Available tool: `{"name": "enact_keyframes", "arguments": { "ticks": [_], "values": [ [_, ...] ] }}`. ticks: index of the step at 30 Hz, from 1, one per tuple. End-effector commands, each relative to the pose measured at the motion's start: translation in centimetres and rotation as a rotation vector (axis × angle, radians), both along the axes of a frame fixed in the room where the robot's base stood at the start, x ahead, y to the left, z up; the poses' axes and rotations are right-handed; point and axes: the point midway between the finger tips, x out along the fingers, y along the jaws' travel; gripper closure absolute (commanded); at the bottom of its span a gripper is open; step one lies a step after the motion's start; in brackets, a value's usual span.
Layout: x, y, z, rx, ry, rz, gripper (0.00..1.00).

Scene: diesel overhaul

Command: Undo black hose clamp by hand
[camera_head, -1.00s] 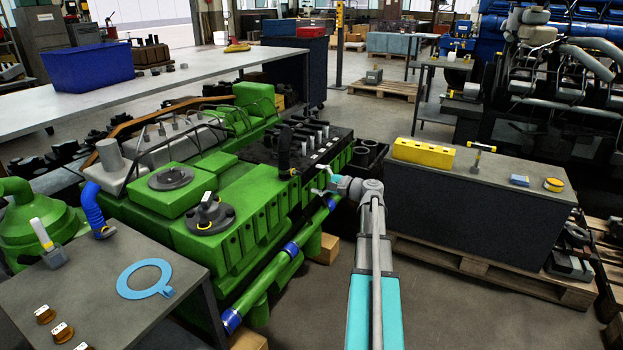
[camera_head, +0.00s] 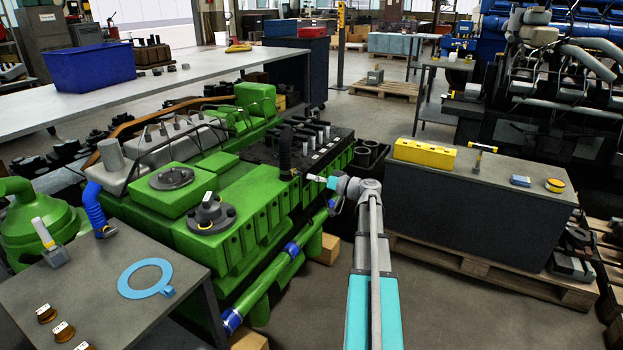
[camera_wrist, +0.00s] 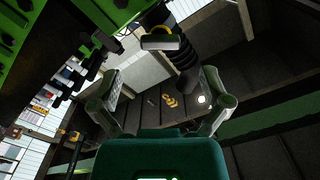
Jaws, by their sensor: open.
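A black ribbed hose (camera_head: 286,148) stands upright at the near end of the black top of the green engine (camera_head: 240,200). In the wrist view the hose (camera_wrist: 183,62) runs down from the upper middle, ahead of my gripper. A pale bar with a yellowish band (camera_wrist: 165,42) crosses its upper end; it may be the clamp, but I cannot tell surely. My gripper (camera_wrist: 160,97) is open, its two fingers wide apart with nothing between them, and the hose is beyond the fingertips. In the head view my gripper (camera_head: 320,182) is just right of the hose, apart from it.
A dark bench (camera_head: 480,215) with a yellow block (camera_head: 424,153) stands right of my arm. A green pipe with blue bands (camera_head: 275,268) runs along the engine's near side. A grey table (camera_head: 100,285) with a light-blue ring (camera_head: 145,278) is at front left.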

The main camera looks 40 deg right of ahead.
Motion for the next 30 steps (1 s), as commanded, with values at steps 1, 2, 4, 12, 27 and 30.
{"name": "enact_keyframes", "arguments": {
  "ticks": [1, 2, 4, 12, 27, 30],
  "values": [
    [0.1, 0.0, 0.0, -0.059, -0.024, 0.0, 0.03],
    [0.1, 0.0, 0.0, -0.1, -0.041, 0.0, 0.03],
    [0.2, 0.1, 0.0, -0.192, -0.079, 0.0, 0.03],
    [0.5, 0.2, 0.0, -0.55, -0.228, 0.001, 0.03],
    [1.1, 0.4, 0.0, -1.194, -0.494, 0.001, 0.03],
    [1.1, 0.5, 0.0, -1.283, -0.532, 0.001, 0.03]
  ]
}}
